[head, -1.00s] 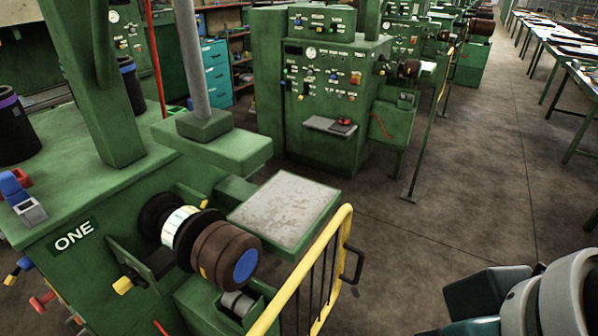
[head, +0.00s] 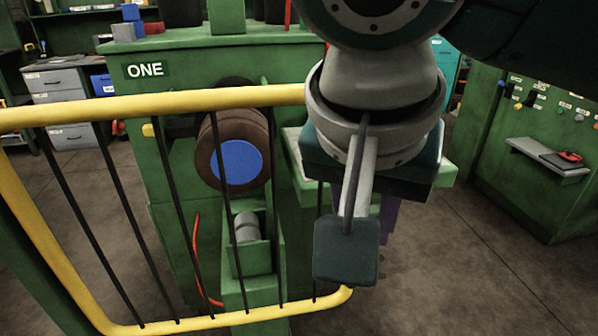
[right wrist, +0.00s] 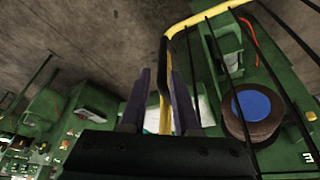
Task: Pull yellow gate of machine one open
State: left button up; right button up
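The yellow gate (head: 190,102) with thin black bars stands across the front of the green machine labelled ONE (head: 146,70). In the right wrist view the gate's yellow frame (right wrist: 205,15) runs in from the top right. Its black handle (right wrist: 164,75) lies between the two dark purple fingers of my right gripper (right wrist: 160,100). The fingers are apart, with gaps showing beside the handle. In the head view my right gripper (head: 365,212) is at the gate's right end, and my wrist hides the handle. My left gripper is in no current view.
Behind the bars are the brown roller with a blue end (head: 236,162) and a grey cylinder (head: 246,228). Another green machine with a small shelf (head: 548,158) stands at the right. Grey drawers (head: 62,95) stand at the left. Floor between the machines is clear.

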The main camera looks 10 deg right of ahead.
jog(key=x, duration=0.3)
jog(key=b+x, duration=0.1)
jog(key=x, duration=0.5)
jog(key=shift+w+a+f, duration=0.1)
jog(key=shift+a, duration=0.15)
jog(key=shift+c, duration=0.3)
grip_shut()
dwell(0.6)
